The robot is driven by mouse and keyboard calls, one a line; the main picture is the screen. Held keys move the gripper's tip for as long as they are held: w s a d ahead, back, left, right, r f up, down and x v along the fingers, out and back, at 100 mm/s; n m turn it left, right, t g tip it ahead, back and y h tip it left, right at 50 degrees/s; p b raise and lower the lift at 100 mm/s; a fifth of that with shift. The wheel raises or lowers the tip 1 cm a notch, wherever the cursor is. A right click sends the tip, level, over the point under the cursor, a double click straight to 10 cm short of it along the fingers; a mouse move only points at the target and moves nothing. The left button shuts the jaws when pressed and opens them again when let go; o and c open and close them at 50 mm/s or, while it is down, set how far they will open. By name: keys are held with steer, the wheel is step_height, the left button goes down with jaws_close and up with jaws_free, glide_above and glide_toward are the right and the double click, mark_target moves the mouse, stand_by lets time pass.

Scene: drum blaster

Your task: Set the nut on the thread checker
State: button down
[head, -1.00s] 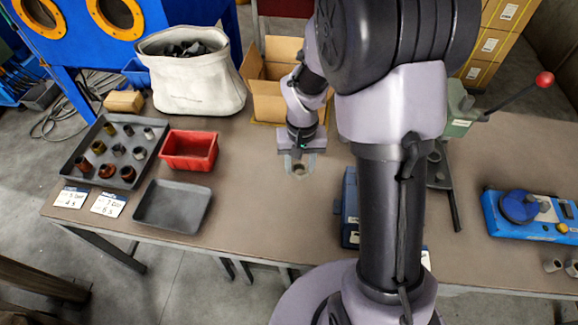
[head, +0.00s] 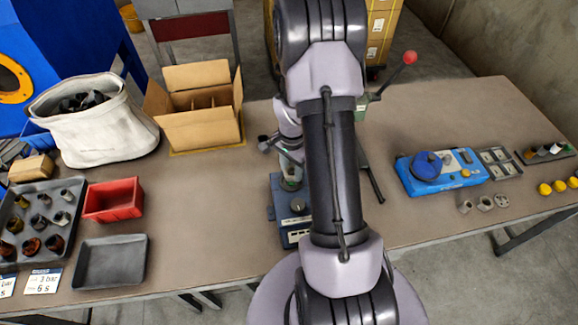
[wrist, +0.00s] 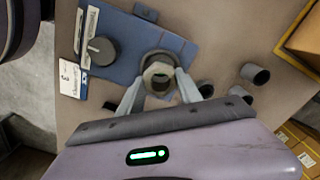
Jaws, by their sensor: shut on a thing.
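In the wrist view the nut is over the edge of a blue box with a dark knob, which I take for the thread checker (wrist: 122,48). A dark round seat shows just behind the nut. I cannot tell whether the nut touches it. In the head view the blue box (head: 283,222) stands left of my arm, partly hidden by it. My gripper (head: 290,182) is at its far end there, and the nut is hard to make out.
A dark tray of several fittings (head: 74,196), a red bin (head: 113,200) and an empty grey tray (head: 110,262) are at left. A canvas bag (head: 105,135) and an open carton (head: 205,130) stand behind. A blue device (head: 418,187) is at right. Dark cylinders (wrist: 255,75) lie right of my gripper.

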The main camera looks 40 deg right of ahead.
steer(key=shift+f+b, duration=0.35)
steer(key=shift+f, duration=0.75)
steer(key=shift+f+b, duration=0.65)
steer(key=shift+b, duration=0.3)
stand_by(0.4)
steer(key=c, duration=1.1)
jaws_free()
steer(key=shift+r, duration=0.2)
step_height(320, 180, up, 11)
steer(key=p, duration=0.7)
steer(key=shift+f, duration=0.15)
